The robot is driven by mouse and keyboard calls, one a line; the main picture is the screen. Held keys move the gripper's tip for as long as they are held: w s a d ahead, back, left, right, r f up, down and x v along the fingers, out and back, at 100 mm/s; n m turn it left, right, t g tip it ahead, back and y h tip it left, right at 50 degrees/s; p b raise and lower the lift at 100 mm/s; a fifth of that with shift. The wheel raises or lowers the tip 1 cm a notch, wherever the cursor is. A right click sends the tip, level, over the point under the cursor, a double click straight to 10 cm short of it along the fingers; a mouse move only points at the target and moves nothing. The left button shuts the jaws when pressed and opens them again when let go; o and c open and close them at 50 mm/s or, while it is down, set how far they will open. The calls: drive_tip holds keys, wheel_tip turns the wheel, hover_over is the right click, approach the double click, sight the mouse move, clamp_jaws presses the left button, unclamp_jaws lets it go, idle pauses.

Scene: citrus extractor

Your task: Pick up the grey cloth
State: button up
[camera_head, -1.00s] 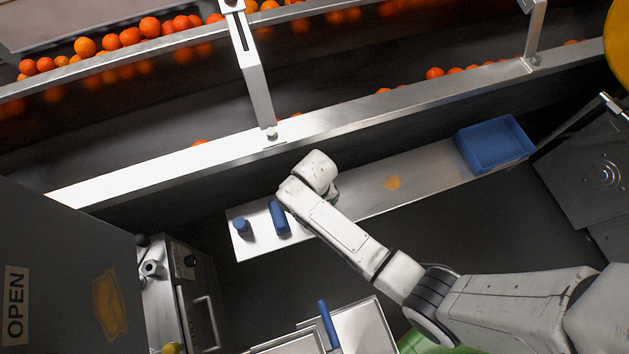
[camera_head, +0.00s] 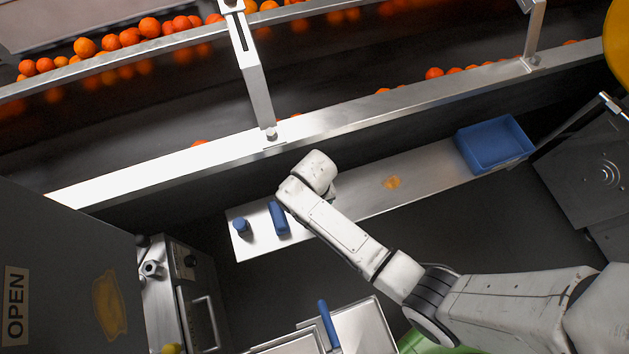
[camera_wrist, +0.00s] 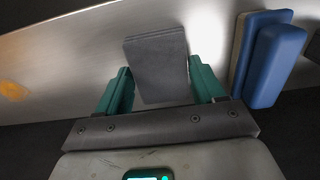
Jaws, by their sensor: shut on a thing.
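The grey cloth (camera_wrist: 158,66) is a flat, folded-looking rectangle in the wrist view. It lies between the two green fingers of my gripper (camera_wrist: 160,88), over the steel shelf (camera_wrist: 75,70). My gripper is shut on the cloth, with a finger at each side. In the head view my arm hides the cloth and nearly all of the gripper at the shelf. I cannot tell whether the cloth touches the shelf.
A blue block-like tool (camera_head: 279,218) and a small blue knobbed item (camera_head: 241,226) are on the shelf's left end. A blue tray (camera_head: 495,146) sits at its right end. An orange stain (camera_head: 391,182) marks the shelf. A metal rail (camera_head: 340,122) runs behind.

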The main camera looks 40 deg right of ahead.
drive_tip(key=shift+r, duration=0.6)
wheel_tip(320, 180, up, 2)
drive_tip(key=shift+r+p, duration=0.25)
drive_tip(key=shift+p, duration=0.4)
drive_tip(key=s+d+r+p, duration=0.3)
drive_tip(key=s+r, duration=0.6)
drive_tip(key=s, duration=0.4)
drive_tip(key=shift+s+r, duration=0.15)
drive_tip(key=shift+s, duration=0.2)
